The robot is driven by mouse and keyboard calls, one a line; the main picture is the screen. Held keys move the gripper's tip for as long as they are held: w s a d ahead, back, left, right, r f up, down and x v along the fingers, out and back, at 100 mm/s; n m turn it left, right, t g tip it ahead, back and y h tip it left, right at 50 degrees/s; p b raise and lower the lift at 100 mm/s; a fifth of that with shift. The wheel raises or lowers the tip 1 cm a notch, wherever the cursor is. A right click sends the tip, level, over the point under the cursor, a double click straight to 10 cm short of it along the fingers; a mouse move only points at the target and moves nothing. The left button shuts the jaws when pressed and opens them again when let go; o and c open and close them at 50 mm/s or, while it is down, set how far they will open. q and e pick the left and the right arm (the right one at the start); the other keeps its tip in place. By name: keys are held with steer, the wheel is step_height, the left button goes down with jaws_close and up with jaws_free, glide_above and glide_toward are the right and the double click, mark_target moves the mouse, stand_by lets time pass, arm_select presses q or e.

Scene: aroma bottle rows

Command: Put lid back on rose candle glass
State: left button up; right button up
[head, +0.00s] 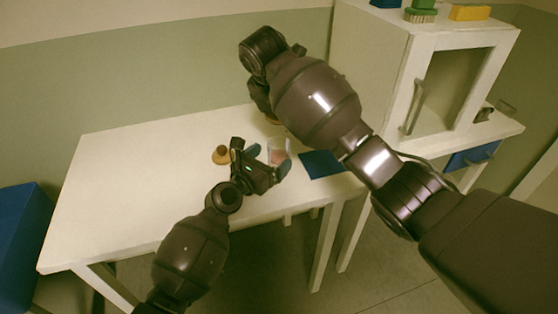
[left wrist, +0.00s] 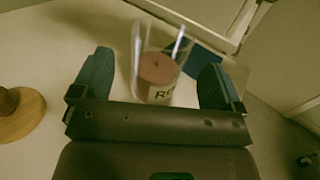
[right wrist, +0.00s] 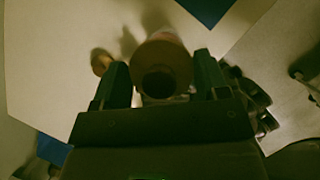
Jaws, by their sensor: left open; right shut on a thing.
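The rose candle glass (head: 279,150) is clear with a pink candle and stands on the white table. Its label, partly readable as "RO", shows in the left wrist view (left wrist: 160,80). My left gripper (head: 268,160) is open, with its blue fingers on either side of the glass. My right gripper (right wrist: 160,75) is shut on a round wooden lid (right wrist: 161,50), holding it by its dark knob. In the right wrist view the lid covers most of the glass below; the height gap cannot be told. In the head view my right arm mostly hides that gripper.
Another wooden lid (head: 221,155) lies on the white table (head: 130,175), left of the glass. A dark blue mat (head: 322,164) lies to the right. A white cabinet (head: 385,70) stands at the back right. The table's left part is clear.

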arm_select(q)
steer(key=shift+x, duration=1.1)
steer(key=c, duration=1.4)
steer(key=shift+o, duration=0.2)
arm_select(e)
steer(key=shift+f, duration=2.5)
